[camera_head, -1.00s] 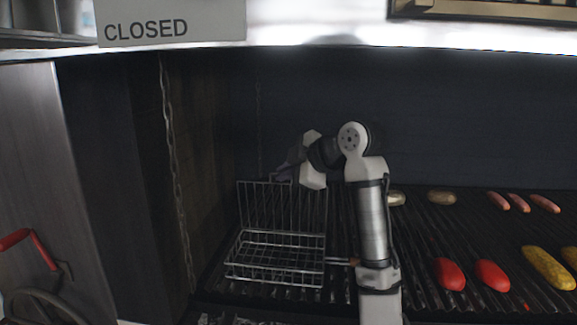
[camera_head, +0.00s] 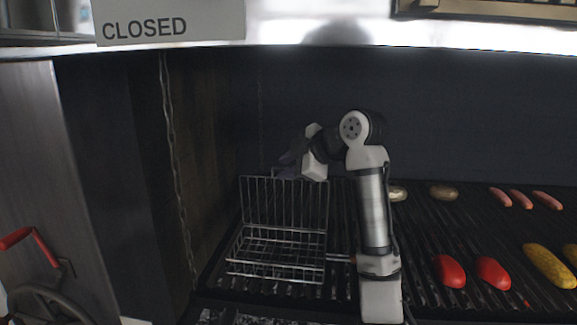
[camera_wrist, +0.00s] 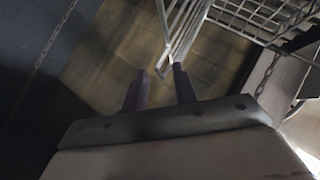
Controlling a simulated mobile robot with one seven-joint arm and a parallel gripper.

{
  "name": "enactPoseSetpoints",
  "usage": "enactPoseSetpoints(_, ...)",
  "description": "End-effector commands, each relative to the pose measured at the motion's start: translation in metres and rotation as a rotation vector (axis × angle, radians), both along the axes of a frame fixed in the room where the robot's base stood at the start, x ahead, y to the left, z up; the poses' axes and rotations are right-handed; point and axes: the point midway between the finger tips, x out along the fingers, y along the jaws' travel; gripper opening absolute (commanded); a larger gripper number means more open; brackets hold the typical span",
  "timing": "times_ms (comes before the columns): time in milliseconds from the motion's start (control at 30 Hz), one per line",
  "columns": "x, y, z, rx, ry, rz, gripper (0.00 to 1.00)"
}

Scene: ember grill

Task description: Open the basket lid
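The wire basket (camera_head: 275,271) sits on the left part of the grill. Its wire lid (camera_head: 285,203) stands about upright at the basket's back, so the basket is open at the top. My gripper (camera_head: 284,168) is at the lid's upper edge, slightly behind it; its fingertips are hard to make out in the head view. In the wrist view, the two dark fingers of my gripper (camera_wrist: 161,80) are apart. Wire bars of the lid (camera_wrist: 178,50) run close to and between the fingertips; I cannot tell whether they touch.
The basket handle (camera_head: 341,258) points right, passing near my arm. Red peppers (camera_head: 449,271), corn (camera_head: 549,266), sausages (camera_head: 521,199) and potatoes (camera_head: 443,193) lie on the grill to the right. A chain (camera_head: 176,170) and a dark side wall bound the left.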

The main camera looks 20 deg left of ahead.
Motion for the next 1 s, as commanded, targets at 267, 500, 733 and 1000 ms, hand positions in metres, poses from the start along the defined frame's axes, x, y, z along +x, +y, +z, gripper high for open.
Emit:
enactPoseSetpoints(267,-0.001,-0.005,0.002,0.001,-0.001,-0.001,0.28)
enactPoseSetpoints(500,-0.013,-0.042,0.025,0.001,-0.004,-0.003,0.28)
enactPoseSetpoints(733,-0.027,-0.083,0.053,0.000,-0.002,-0.003,0.28)
enactPoseSetpoints(1000,-0.035,-0.108,0.071,-0.001,0.000,-0.001,0.28)
